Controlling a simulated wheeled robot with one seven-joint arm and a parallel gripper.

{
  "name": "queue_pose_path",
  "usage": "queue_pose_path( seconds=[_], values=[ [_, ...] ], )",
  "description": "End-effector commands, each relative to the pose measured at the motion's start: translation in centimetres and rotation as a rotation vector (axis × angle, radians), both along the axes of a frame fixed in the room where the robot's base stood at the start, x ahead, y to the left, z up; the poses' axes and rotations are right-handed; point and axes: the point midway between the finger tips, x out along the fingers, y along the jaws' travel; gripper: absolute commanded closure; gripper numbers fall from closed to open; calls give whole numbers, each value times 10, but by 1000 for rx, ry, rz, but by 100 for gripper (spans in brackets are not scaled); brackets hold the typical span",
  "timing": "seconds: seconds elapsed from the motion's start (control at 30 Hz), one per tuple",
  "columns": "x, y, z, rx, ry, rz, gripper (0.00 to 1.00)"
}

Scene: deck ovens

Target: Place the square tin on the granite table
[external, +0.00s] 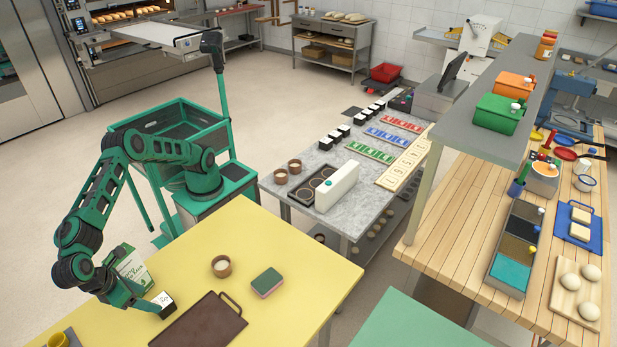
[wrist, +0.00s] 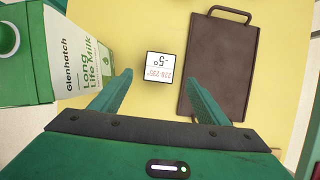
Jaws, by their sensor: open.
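The square tin (external: 163,299) is a small block with a white top and dark sides on the yellow table. In the wrist view its printed white top (wrist: 160,66) lies just ahead of my fingertips, centred between them. My gripper (wrist: 158,78) is open and empty; in the external view it (external: 150,304) is low beside the tin and partly hides it. The granite table (external: 370,187) is grey and speckled, beyond the yellow table to the right. Several similar small black blocks with white tops stand along its far left side.
A milk carton (wrist: 72,55) stands close left of my gripper; a brown handled tray (wrist: 222,65) lies right of the tin. A brown cup (external: 221,267) and a sponge (external: 267,282) are on the yellow table. The granite table holds cups, a white box (external: 338,186) and coloured trays.

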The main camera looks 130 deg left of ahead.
Motion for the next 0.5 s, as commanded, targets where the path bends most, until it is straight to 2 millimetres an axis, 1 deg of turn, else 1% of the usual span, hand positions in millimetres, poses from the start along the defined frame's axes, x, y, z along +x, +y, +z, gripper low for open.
queue_pose_path(
  seconds=[0.03, 0.13, 0.2, 0.37, 0.5],
  values=[
    [-1, 4, -7, 3, 3, 0, 31],
    [0, 9, -20, 2, 1, 2, 31],
    [0, 12, -26, 1, 2, 1, 31],
    [0, 15, -34, 0, 1, -1, 31],
    [0, 22, -49, 2, 1, 2, 31]
  ],
)
